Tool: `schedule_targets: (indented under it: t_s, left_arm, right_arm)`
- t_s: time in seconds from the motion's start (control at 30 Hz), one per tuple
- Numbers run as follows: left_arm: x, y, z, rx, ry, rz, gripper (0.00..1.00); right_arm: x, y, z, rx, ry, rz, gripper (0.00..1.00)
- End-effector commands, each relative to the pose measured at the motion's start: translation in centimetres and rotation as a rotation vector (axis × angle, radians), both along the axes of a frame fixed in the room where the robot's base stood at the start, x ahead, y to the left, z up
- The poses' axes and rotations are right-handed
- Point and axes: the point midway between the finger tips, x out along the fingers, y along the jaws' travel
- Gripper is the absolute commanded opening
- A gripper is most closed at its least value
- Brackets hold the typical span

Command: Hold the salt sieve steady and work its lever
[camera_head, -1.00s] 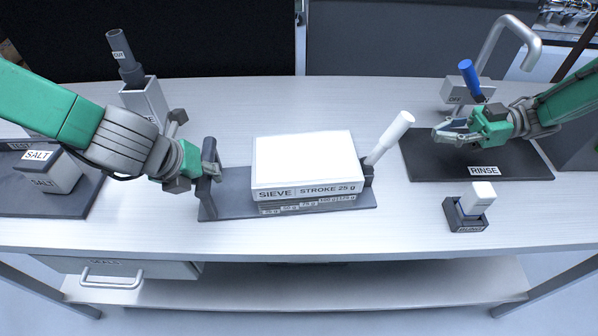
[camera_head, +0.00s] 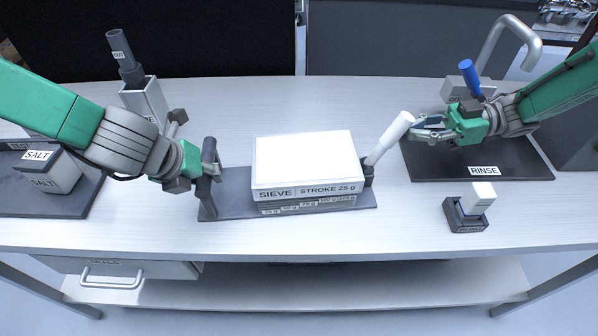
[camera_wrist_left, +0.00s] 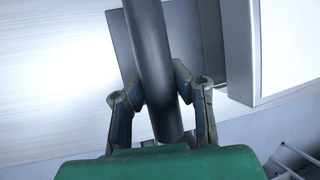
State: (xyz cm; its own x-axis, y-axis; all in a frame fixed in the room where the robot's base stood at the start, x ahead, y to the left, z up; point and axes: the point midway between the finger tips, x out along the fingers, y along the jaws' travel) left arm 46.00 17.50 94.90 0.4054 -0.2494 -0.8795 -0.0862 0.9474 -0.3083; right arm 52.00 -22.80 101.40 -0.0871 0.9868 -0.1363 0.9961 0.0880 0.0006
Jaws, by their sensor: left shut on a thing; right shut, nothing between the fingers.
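The white salt sieve (camera_head: 304,160), labelled "SIEVE" and "STROKE 25 g", sits on a dark base plate (camera_head: 232,182) mid-table. A dark upright handle (camera_head: 208,185) stands at the plate's left end. My left gripper (camera_head: 208,168) is shut on this handle; the left wrist view shows the fingers either side of the dark bar (camera_wrist_left: 157,75). The lever (camera_head: 388,139), a white rod, rises from the sieve's right side and tilts up to the right. My right gripper (camera_head: 418,127) is shut and empty, its fingertips close beside the lever's upper end; I cannot tell whether they touch.
A dark mat labelled "RINSE" (camera_head: 450,169) and a tap (camera_head: 518,30) with a blue handle (camera_head: 468,72) lie right. A small dark holder with a white block (camera_head: 482,194) stands in front. A "SALT" box (camera_head: 50,172) is far left. Clear table lies behind the sieve.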

Motion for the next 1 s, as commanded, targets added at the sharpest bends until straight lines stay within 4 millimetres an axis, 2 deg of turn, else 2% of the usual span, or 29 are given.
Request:
schedule_targets:
  t_s: [0.53,1.0]
  left_arm:
    - [0.0,0.0,0.0,-0.001,0.000,-0.001,0.00]
    - [0.0,-0.1,0.1,-0.002,-0.001,-0.003,0.00]
  right_arm:
    - [-0.2,2.2,0.9,0.002,0.000,0.002,0.00]
    - [-0.2,2.6,1.0,0.002,-0.001,0.002,0.00]
